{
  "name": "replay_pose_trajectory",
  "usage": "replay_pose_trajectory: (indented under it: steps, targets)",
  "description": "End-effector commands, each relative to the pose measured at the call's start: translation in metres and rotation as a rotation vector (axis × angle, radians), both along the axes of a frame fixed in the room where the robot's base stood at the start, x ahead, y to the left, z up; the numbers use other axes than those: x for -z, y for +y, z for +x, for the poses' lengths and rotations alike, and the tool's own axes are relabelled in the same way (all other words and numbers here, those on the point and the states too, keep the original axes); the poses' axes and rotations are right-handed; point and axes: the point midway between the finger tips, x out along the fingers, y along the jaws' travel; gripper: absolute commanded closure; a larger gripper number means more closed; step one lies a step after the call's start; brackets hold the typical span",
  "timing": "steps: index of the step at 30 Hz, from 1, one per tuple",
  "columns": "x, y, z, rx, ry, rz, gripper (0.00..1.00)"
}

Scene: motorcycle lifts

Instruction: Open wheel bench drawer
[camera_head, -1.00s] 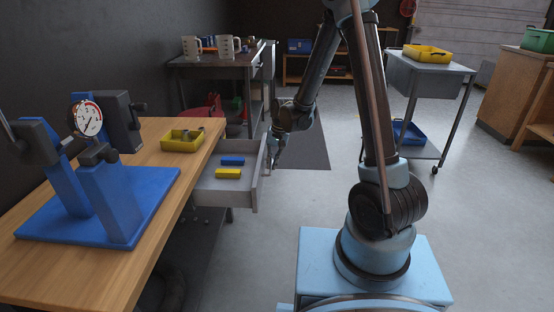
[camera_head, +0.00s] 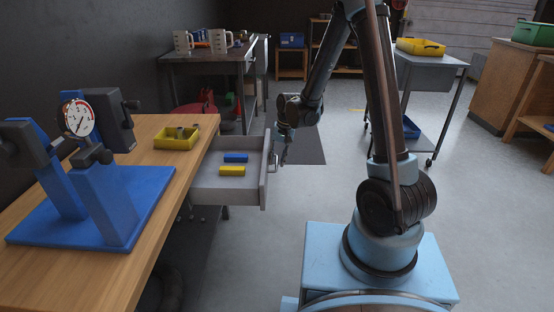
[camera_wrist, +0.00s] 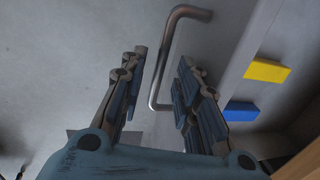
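The wheel bench (camera_head: 150,230) has a wooden top. Its grey drawer (camera_head: 215,197) stands pulled out to the right, with its front panel (camera_head: 265,168) clear of the bench edge. A yellow block (camera_head: 232,171) and a blue block (camera_head: 236,158) lie inside it. My gripper (camera_head: 280,157) is just outside the drawer front, at the handle. In the wrist view, my gripper (camera_wrist: 160,72) has its fingers apart. The bent metal handle (camera_wrist: 163,62) passes through the gap between them, nearer the left finger. Whether a finger touches it cannot be told.
A blue stand (camera_head: 100,200) with a dial gauge (camera_head: 79,118) and a yellow bin (camera_head: 177,138) are on the bench top. A grey cart (camera_head: 430,70) is at the right. The floor between is clear.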

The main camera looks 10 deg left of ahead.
Motion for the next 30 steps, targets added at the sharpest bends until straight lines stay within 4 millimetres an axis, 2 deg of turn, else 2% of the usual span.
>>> replay_pose_trajectory:
  steps: [11,17,30]
  targets:
    - [-0.006,-0.001,-0.001,0.0,0.001,0.0,0.7]
    - [-0.027,-0.005,-0.001,0.0,0.002,0.0,0.7]
    - [-0.087,-0.017,0.001,0.0,0.002,0.0,0.7]
